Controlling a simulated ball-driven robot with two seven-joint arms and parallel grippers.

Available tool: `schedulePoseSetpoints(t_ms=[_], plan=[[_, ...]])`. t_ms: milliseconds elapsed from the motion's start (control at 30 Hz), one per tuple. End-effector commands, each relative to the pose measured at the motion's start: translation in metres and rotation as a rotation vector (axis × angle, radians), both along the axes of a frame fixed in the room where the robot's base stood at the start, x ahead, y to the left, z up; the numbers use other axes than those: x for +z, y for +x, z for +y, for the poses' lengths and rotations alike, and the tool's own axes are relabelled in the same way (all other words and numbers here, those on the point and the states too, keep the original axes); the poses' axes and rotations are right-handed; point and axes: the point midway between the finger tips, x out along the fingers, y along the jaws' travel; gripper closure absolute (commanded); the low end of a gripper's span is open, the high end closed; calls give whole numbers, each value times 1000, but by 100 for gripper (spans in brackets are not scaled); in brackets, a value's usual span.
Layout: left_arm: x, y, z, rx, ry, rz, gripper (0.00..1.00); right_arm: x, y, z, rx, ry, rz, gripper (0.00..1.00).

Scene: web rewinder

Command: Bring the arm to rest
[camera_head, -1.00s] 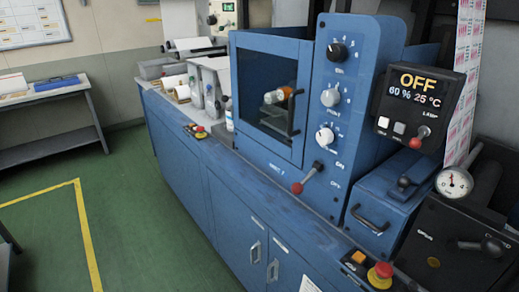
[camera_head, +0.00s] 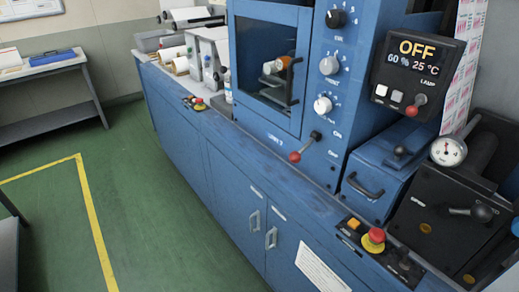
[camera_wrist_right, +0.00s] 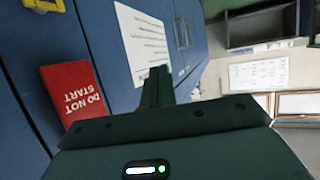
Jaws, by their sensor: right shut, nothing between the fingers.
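My right gripper (camera_wrist_right: 159,74) shows only in the right wrist view, its dark fingers together with nothing between them. It is in front of the blue cabinet front, apart from it as far as I can tell. A white printed sheet (camera_wrist_right: 143,38) on the cabinet is just beyond the fingertips. A red "DO NOT START" tag (camera_wrist_right: 76,91) is to the left of the fingers, on or against the blue front. Neither of my arms shows in the head view, and my left gripper is in no view.
The blue machine (camera_head: 237,184) fills the right and middle of the head view. Its display (camera_head: 418,50) reads OFF, 60 %, 25 °C. A red emergency button (camera_head: 376,235) sits on its front ledge. The green floor (camera_head: 150,220) at left is clear, with a yellow line.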

Motion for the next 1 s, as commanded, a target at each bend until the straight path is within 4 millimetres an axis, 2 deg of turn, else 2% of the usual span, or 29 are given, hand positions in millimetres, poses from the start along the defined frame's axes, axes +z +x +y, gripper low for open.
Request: schedulePoseSetpoints(t_ms=[33,100,167,200,267,300,400,500,600,700,1000], plan=[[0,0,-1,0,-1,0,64,-36,-24,-9,-9,-67,122,100],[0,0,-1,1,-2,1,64,-84,-66,-22,-14,-164,306,100],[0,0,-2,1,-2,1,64,-119,-108,-33,-13,-237,462,100],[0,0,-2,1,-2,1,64,-139,-138,-38,-9,-279,565,100],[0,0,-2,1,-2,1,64,-162,-184,-44,0,-331,710,100],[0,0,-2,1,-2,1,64,-173,-213,-46,7,-358,797,100],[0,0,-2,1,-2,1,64,-190,-276,-46,25,-398,976,100],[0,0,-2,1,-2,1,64,-196,-318,-38,30,-397,1081,100],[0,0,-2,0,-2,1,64,-198,-334,-25,25,-375,1115,100],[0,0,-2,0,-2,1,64,-198,-334,-18,25,-364,1113,100],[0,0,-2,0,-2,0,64,-198,-333,-18,25,-364,1110,100]])
